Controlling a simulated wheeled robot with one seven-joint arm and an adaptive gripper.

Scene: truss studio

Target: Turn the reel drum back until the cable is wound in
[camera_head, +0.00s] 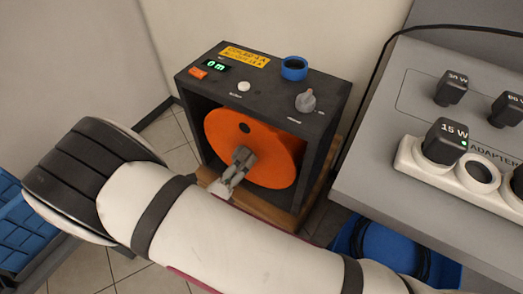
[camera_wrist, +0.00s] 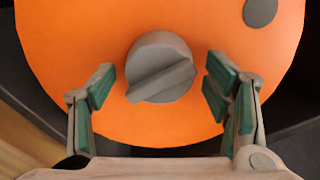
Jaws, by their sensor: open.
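The orange reel drum (camera_head: 275,150) sits inside a dark box (camera_head: 317,122) and faces outward. In the wrist view the drum (camera_wrist: 60,40) fills most of the picture, with a grey ridged knob (camera_wrist: 160,67) at its middle. My gripper (camera_head: 242,158) is at the drum's centre in the head view. In the wrist view my gripper (camera_wrist: 160,90) is open, with green-padded fingers on either side of the knob and gaps to both. A dark round spot (camera_wrist: 260,11) shows at the drum's upper right. No cable shows on the drum.
The box top carries a white button (camera_head: 244,86), a grey dial (camera_head: 306,101), an orange switch (camera_head: 198,72) and a blue ring (camera_head: 294,68). A grey table (camera_head: 390,160) with black adapters stands at right. A blue crate (camera_head: 352,245) lies below it. A black cable runs along the table's edge.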

